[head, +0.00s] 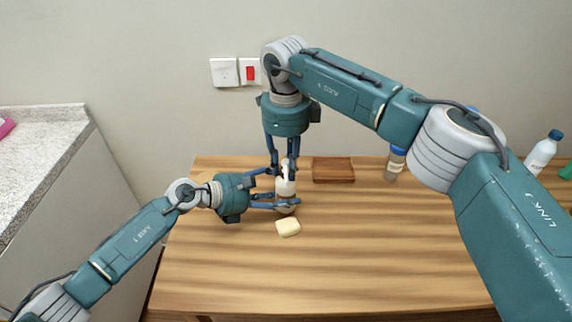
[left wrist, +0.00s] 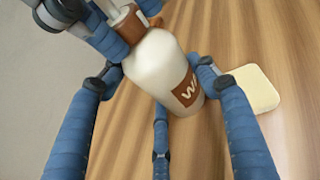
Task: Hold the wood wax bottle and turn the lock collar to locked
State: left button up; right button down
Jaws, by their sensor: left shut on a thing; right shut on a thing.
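The wood wax bottle (head: 286,188) is cream-coloured and stands upright on the wooden table. In the left wrist view the bottle (left wrist: 158,62) shows a brown label with a partly visible "W". My left gripper (head: 280,201) comes in from the left and is shut around the bottle's body. The brown lock collar (left wrist: 125,22) sits at the bottle's neck, with a small orange part beside it. My right gripper (head: 284,170) reaches down from above and is shut on the collar. Its fingers (left wrist: 102,35) cover part of the collar, so the collar's setting cannot be told.
A pale yellow block (head: 288,227) lies just in front of the bottle. A brown wooden tray (head: 333,170) lies behind to the right. A blue-capped brown-and-clear bottle (head: 395,164) and a white blue-capped bottle (head: 543,151) stand farther right. The table's front (head: 330,275) is clear.

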jog(key=c, duration=1.4)
grip_release()
jog(key=shift+c, duration=0.2)
jog(key=shift+r, duration=0.15)
notch_tip(320, 180, up, 12)
pick_arm(q)
jog(key=o, duration=1.4)
